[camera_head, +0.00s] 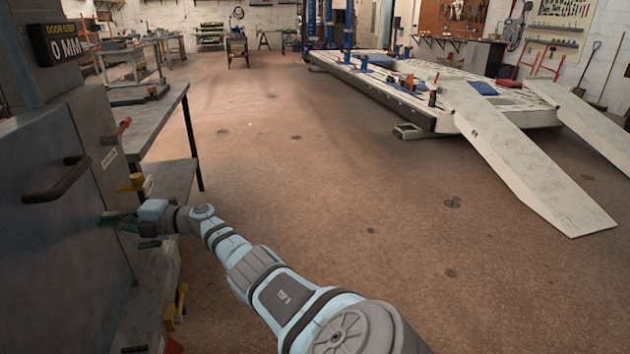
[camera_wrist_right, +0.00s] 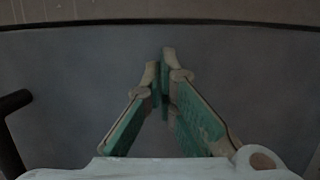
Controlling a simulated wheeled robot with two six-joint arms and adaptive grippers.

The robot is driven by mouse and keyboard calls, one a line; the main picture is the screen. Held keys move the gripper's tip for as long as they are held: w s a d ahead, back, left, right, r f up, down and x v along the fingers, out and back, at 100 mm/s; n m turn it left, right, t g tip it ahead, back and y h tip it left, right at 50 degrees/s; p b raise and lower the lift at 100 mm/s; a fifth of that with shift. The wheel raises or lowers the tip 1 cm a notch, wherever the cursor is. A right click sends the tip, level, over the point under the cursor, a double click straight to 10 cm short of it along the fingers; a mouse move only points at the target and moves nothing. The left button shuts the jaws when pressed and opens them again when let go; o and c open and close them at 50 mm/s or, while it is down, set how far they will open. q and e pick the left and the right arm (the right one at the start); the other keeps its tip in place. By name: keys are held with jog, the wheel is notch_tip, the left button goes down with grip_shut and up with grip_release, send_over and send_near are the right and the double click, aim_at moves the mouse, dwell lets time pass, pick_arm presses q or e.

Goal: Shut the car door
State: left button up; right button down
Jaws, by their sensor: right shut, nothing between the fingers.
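The grey car door (camera_head: 45,270) fills the lower left of the head view, with a dark bar handle (camera_head: 57,183) on it. Its edge looks level with the grey body beside it. My right gripper (camera_head: 106,219) is at the door's face, right of and below the handle. In the right wrist view its green-padded fingers (camera_wrist_right: 163,55) come together with nothing between them. The dark grey panel (camera_wrist_right: 70,75) lies in front of them, with the handle (camera_wrist_right: 10,125) at the left edge. I cannot tell whether the fingertips touch the panel. My left gripper is not in view.
A display (camera_head: 62,45) above the door reads 0 MM. A red-handled lever (camera_head: 118,130) and yellow clamps (camera_head: 175,305) sit beside the door. A metal bench (camera_head: 165,120) stands behind. The floor (camera_head: 330,180) is clear up to the white ramp platform (camera_head: 530,165).

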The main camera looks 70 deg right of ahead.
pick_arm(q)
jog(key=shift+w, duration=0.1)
pick_arm(e)
jog(key=shift+w+r, duration=0.1)
jog(key=shift+w, duration=0.05)
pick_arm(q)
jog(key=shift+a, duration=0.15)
pick_arm(e)
jog(key=shift+a, duration=0.1)
